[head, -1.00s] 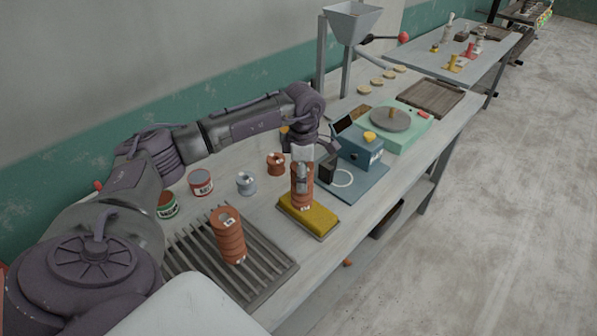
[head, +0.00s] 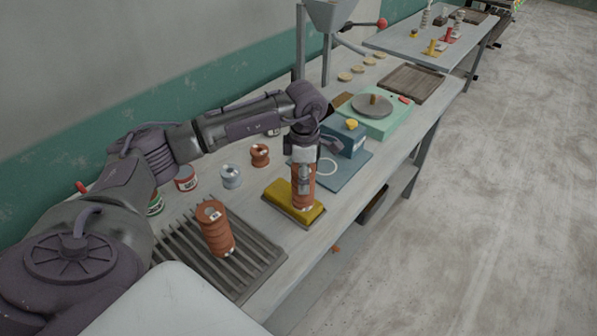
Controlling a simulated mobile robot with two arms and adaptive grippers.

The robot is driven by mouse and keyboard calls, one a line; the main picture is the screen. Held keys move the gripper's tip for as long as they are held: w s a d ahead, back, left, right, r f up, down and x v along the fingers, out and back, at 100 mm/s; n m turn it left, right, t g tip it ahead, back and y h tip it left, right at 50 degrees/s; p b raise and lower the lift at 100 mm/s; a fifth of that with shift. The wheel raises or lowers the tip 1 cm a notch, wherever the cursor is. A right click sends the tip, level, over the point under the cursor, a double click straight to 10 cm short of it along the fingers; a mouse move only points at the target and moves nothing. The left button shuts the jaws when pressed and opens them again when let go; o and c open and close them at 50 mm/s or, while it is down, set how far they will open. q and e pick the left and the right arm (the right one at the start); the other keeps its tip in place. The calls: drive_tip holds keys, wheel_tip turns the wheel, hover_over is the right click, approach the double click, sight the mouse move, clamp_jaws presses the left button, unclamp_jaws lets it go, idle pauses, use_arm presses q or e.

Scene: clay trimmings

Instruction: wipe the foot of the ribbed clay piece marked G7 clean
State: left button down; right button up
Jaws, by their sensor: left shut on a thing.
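My left gripper (head: 304,176) is shut on a ribbed orange-brown clay piece (head: 303,197), held upright. The piece's lower end is at the yellow sponge block (head: 279,197); it appears to touch its top, but the exact contact is hard to tell. The fingers hide part of the piece. I cannot read the marks on either piece, so I cannot tell which is G7. My right gripper is not in view.
A copper-coloured spool (head: 260,154), a grey spool (head: 231,176) and a red tin (head: 186,178) stand behind the rack. A blue device (head: 346,139) and a green wheel unit (head: 385,124) stand beyond the sponge. The bench's front edge is close by.

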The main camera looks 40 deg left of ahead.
use_arm(q)
drive_tip(key=shift+d, duration=0.2)
drive_tip(key=shift+a, duration=0.1)
drive_tip(key=a+b, duration=0.2)
drive_tip(key=a, duration=0.5)
drive_tip(key=shift+w+a, duration=0.3)
drive_tip(key=shift+a, duration=0.1)
idle(0.3)
drive_tip(key=shift+r, duration=0.15)
wheel_tip(320, 180, up, 7)
drive_tip(key=p, duration=0.4)
idle(0.8)
drive_tip(key=shift+d, duration=0.1)
